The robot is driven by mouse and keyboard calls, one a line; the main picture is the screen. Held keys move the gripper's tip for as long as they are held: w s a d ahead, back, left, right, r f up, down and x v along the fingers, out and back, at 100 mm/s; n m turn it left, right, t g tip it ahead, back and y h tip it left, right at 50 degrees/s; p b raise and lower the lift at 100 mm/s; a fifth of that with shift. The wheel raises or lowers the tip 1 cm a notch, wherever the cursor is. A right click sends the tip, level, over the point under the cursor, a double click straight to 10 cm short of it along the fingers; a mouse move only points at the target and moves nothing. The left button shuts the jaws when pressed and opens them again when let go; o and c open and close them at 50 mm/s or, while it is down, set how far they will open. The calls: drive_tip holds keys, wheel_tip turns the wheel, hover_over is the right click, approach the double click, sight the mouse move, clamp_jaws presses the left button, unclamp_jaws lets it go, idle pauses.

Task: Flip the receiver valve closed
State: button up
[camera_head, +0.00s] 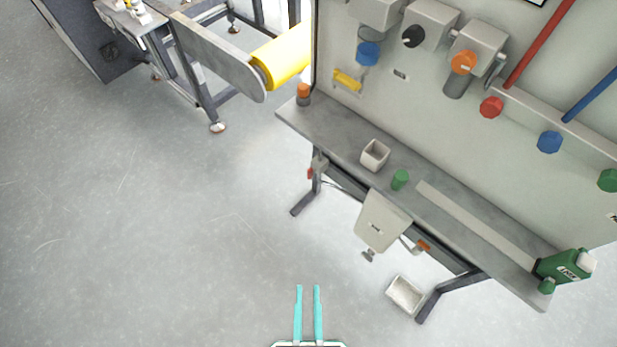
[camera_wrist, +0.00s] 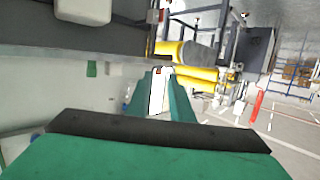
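My gripper (camera_head: 308,288) shows at the bottom of the head view as two parallel teal fingers with a gap between them. It is open and empty, over bare floor, well apart from the bench. In the wrist view my gripper (camera_wrist: 161,75) also shows a gap between its green fingers. No part is labelled as the receiver valve. Candidates are a small orange handle (camera_head: 423,246) beside a pale box (camera_head: 382,221) under the bench, a yellow lever (camera_head: 347,80) on the panel, and a red piece (camera_head: 311,173) under the bench's left end. I cannot tell which it is.
A yellow roller (camera_head: 283,58) is upper left. The floor at left is clear.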

sight(310, 174)
drive_tip(key=w+f+m+t+h, duration=0.1)
drive_tip(key=w+f+m, duration=0.2)
drive_tip(key=w, duration=0.1)
drive_tip(key=w+f+m+t, duration=0.1)
drive_tip(key=w+f+m, duration=0.3)
drive_tip(key=w, duration=0.1)
drive_tip(key=w+f+m+t+h, duration=0.1)
drive_tip(key=w+f+m, duration=0.3)
drive_tip(key=w, duration=0.1)
drive_tip(key=shift+w+d+f+h, duration=0.1)
drive_tip(key=shift+d+f+h, duration=0.1)
drive_tip(key=shift+h, duration=0.1)
clamp_jaws()
drive_tip(key=w+f+m+g+h, duration=0.1)
drive_tip(key=w+f+m+h, duration=0.2)
drive_tip(key=w+f+m, duration=0.2)
drive_tip(key=w+f+m+g+h, duration=0.1)
drive_tip(key=w+f+m+h, duration=0.2)
drive_tip(key=w, duration=0.8)
wheel_tip(310, 174, down, 3)
drive_tip(key=m, duration=0.4)
drive_tip(key=shift+w+a+r+m+g, duration=0.2)
drive_tip(key=shift+a+m+g, duration=0.1)
drive_tip(key=shift+a, duration=0.1)
drive_tip(key=shift+w+d, duration=0.3)
drive_tip(key=shift+w, duration=1.6)
drive_tip(key=shift+w+d, duration=0.35)
drive_tip(key=shift+w, duration=1.6)
drive_tip(key=shift+w+d, duration=0.3)
drive_tip(key=shift+w, duration=1.6)
